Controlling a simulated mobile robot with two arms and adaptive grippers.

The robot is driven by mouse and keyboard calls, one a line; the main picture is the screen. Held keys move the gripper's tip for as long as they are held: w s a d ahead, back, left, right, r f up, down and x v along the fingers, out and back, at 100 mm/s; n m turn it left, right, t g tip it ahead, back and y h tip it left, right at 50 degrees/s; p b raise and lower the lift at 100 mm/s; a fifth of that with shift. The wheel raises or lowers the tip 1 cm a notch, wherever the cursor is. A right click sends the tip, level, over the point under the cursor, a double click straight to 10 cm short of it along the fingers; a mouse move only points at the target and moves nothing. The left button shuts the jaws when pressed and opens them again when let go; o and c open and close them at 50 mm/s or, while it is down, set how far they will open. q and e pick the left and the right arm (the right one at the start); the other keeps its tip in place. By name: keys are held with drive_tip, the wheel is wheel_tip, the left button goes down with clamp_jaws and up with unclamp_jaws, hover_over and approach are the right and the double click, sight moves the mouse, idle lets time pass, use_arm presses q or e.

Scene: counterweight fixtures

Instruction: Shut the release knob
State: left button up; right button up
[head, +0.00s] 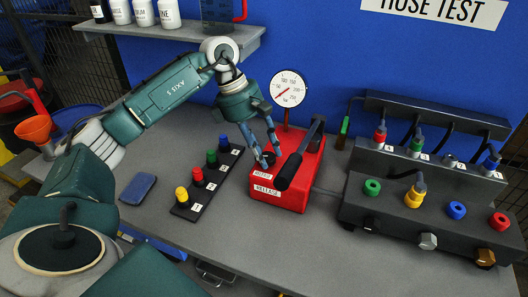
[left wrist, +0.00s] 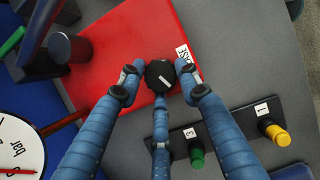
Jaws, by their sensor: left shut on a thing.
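The release knob (left wrist: 160,75) is black with a white mark on its top, seen in the left wrist view on the red pump box (left wrist: 120,40). My left gripper (head: 268,158) reaches down onto the red pump box (head: 312,180) in the head view. In the left wrist view the fingers of my left gripper (left wrist: 160,84) are closed around the knob, one on each side and one below. In the head view the fingers mostly hide the knob. My right gripper is not in view.
A black pump handle (head: 297,160) slants over the box, close to my gripper. A round gauge (head: 287,88) stands behind it. A strip with coloured plugs (head: 207,183) lies left of the box. A black hose rack (head: 425,150) stands right. The front middle of the bench is clear.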

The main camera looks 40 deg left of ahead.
use_arm(q)
drive_tip(key=m, duration=0.1)
drive_tip(key=m+g, duration=0.1)
drive_tip(key=m, duration=0.3)
drive_tip(key=shift+w+d+r+g, duration=0.15)
drive_tip(key=shift+w+r+g, duration=0.15)
drive_tip(key=shift+g, duration=0.1)
drive_tip(key=shift+f+m, duration=0.1)
drive_tip(key=shift+m, duration=0.2)
drive_tip(key=shift+s, duration=0.1)
drive_tip(key=o, duration=0.9)
drive_tip(key=shift+o, duration=1)
drive_tip(key=shift+d, duration=0.15)
drive_tip(key=shift+a, duration=0.2)
drive_tip(key=v, duration=1.1)
drive_tip(key=shift+r, duration=0.45)
drive_tip(key=shift+f, duration=0.1)
